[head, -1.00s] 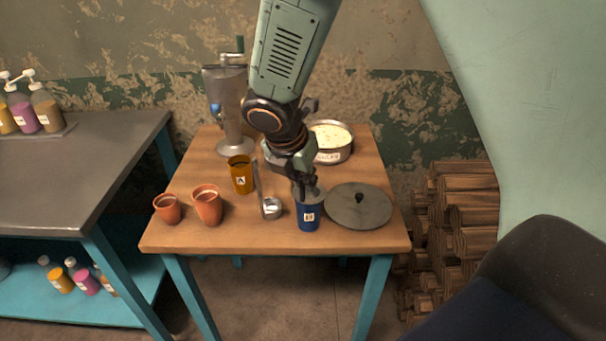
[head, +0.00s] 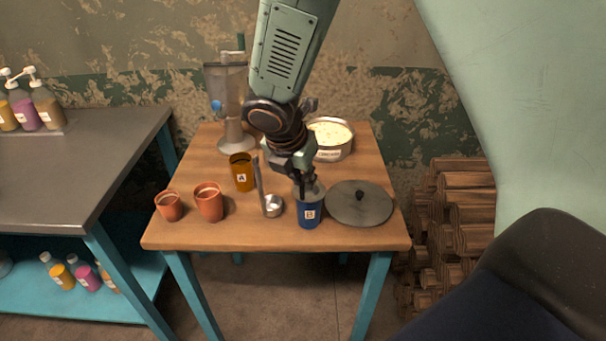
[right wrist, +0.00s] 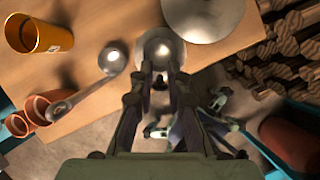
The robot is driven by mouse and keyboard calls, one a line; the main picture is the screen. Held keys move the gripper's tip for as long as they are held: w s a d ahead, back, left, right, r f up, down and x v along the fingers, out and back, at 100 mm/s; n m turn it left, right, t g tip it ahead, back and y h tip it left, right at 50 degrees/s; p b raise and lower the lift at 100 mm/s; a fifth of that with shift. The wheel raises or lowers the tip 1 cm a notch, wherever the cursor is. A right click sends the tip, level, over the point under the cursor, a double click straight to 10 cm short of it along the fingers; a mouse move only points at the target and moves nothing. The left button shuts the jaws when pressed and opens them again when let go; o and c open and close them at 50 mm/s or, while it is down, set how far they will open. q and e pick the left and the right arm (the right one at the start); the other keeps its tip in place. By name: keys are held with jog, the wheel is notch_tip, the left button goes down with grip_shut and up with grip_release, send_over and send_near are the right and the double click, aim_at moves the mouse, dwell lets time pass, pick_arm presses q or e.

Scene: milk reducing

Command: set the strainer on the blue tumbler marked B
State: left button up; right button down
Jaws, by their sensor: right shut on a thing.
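The blue tumbler marked B (head: 309,216) stands upright near the front of the wooden table. The grey metal strainer (head: 317,189) is at the tumbler's mouth and covers it from above; I cannot tell whether it rests on the rim. My right gripper (head: 307,186) comes down from above and is shut on the strainer. In the right wrist view the strainer's round bowl (right wrist: 160,46) lies just beyond the fingertips (right wrist: 160,74) and hides the tumbler. My left gripper is not in view.
A grey lid (head: 359,204) lies close right of the tumbler. A ladle (head: 271,206) is close left. An amber tumbler marked A (head: 242,175), two clay cups (head: 209,204), a metal dispenser (head: 233,100) and a full pot (head: 333,153) stand around. The table's front edge is near.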

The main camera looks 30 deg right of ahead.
jog(key=shift+w, duration=0.1)
dwell(0.5)
jog(key=c, duration=1.2)
grip_release()
jog(key=shift+f, duration=0.1)
jog(key=o, duration=0.4)
jog(key=shift+o, duration=0.2)
jog(key=shift+p, duration=0.3)
